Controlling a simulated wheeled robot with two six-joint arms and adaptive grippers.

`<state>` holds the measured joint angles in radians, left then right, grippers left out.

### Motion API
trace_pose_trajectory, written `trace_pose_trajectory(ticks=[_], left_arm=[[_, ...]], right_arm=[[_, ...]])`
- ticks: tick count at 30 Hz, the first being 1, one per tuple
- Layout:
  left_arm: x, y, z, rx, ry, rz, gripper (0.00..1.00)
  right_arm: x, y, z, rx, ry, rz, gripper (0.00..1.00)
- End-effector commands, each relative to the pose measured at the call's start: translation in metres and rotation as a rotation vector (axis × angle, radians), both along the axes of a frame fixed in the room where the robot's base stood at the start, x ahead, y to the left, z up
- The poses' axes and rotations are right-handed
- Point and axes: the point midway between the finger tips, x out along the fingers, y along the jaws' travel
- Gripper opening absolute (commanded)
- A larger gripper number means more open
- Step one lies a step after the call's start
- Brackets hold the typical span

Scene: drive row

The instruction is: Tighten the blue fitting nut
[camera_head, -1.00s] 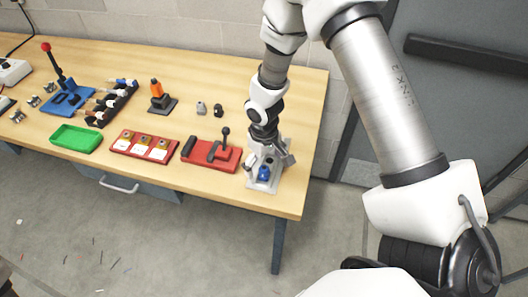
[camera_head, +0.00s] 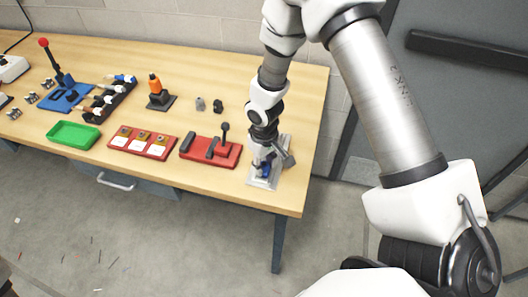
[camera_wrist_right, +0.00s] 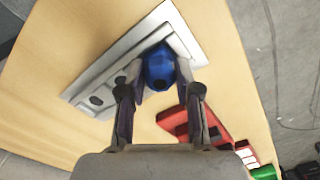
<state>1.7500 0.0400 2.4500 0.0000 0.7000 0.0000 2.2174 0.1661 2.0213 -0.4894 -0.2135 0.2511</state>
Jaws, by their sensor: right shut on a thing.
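The blue fitting nut (camera_wrist_right: 160,68) stands on a pale grey plate (camera_wrist_right: 100,72) in the right wrist view. In the head view the nut (camera_head: 266,171) is small and partly hidden by my right gripper, and the plate (camera_head: 256,183) lies near the right end of the table. My right gripper (camera_wrist_right: 163,85) points down at the plate with one finger on each side of the nut, shut on it. It also shows in the head view (camera_head: 268,165). My left gripper is not in view.
A red fixture with a black lever (camera_head: 226,150) stands close left of the plate. Further left are a red tray with white cards (camera_head: 143,142), a green tray (camera_head: 73,136) and a blue lever base (camera_head: 66,97). The table's front and right edges are near the plate.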

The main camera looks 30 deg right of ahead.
Motion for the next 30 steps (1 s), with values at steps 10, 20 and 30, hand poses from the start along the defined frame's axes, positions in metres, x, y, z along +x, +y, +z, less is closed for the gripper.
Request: trace_pose_trajectory(ticks=[10,20,30], left_arm=[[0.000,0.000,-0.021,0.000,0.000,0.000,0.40],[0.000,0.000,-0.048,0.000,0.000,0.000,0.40],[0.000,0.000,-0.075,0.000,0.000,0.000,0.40]], right_arm=[[0.000,0.000,-0.005,0.000,-0.001,-0.190,0.13],[0.000,0.000,-0.005,0.000,-0.001,-0.551,0.13],[0.000,0.000,-0.005,0.000,-0.001,-0.986,0.13]])
